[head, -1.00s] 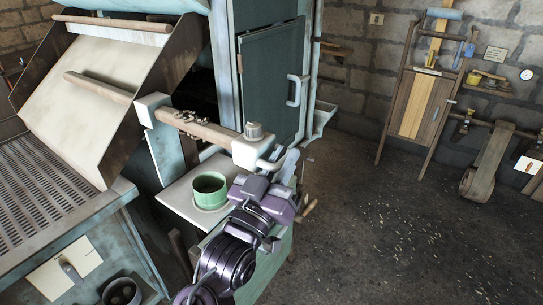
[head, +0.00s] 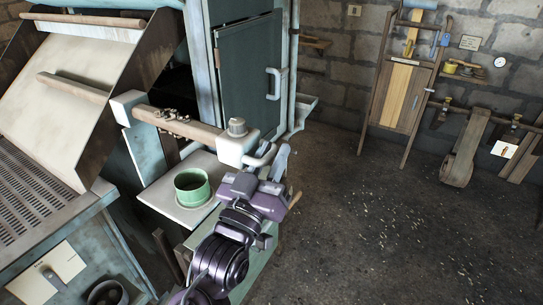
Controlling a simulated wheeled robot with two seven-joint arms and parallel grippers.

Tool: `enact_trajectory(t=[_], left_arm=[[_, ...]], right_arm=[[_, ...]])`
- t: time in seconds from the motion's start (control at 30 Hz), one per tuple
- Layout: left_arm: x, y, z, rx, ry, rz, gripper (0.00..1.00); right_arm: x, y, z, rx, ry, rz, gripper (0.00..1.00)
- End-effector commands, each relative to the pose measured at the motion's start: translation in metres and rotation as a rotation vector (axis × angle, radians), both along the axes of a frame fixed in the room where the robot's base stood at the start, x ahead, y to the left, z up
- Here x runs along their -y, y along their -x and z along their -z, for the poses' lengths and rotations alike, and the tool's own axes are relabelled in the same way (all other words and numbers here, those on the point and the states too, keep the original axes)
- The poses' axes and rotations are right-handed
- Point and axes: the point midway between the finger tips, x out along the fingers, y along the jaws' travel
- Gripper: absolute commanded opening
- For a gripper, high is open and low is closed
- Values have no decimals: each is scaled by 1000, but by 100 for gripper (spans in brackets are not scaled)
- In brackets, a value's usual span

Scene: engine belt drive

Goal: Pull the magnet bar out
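The magnet bar (head: 182,124) is a long brownish bar with small metal bits clinging to its top near the left end. It runs between a pale block (head: 127,108) at the machine and a white end block (head: 237,147) with a grey knob on top. A grey looped handle (head: 263,156) sticks out of the end block. My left gripper (head: 272,169), purple and grey, is right at this handle, with a finger on its right side. The overlap hides whether the fingers are closed around it. My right gripper is not in view.
A green cup (head: 192,188) stands on a pale shelf (head: 160,197) below the bar. A teal cabinet door (head: 246,80) with a handle rises behind it. A sloped chute (head: 70,85) is at left.

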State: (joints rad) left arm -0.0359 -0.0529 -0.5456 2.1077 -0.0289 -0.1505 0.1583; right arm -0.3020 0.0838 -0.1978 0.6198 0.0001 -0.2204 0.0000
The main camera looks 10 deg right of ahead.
Motion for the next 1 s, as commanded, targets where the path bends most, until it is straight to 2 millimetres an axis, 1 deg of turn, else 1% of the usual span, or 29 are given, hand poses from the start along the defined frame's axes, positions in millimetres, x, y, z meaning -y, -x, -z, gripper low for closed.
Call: enact_trajectory(t=[0.17,0.27,0.5,0.7,0.8,1.0], left_arm=[[-1,1,1,0,1,-1,23],[-5,7,6,0,1,-1,23],[-25,40,24,-2,0,0,23],[-36,58,31,-2,0,0,23],[-38,61,30,0,1,0,23],[-38,61,29,0,1,0,23]], right_arm=[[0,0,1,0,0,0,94],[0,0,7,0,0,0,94],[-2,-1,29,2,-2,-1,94],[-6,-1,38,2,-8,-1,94],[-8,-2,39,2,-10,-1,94],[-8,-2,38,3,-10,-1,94]])
